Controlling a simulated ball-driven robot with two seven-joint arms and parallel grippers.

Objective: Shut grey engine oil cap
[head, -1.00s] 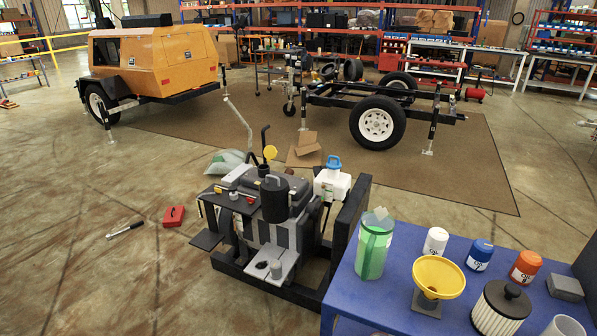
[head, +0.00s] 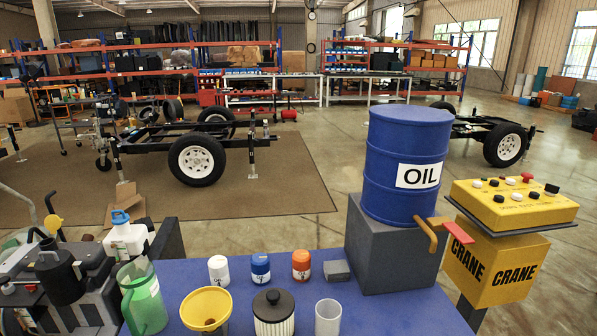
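The grey engine (head: 92,312) is cut off at the lower left of the head view. I cannot make out the grey oil cap; the lower front of the engine is outside the picture. Neither of my grippers shows.
The blue table (head: 385,312) in front holds a green jug (head: 144,300), a yellow funnel (head: 206,309), a filter (head: 273,315) and several small bottles. A blue OIL drum (head: 405,165) on a grey block and the yellow crane control box (head: 510,203) stand at right.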

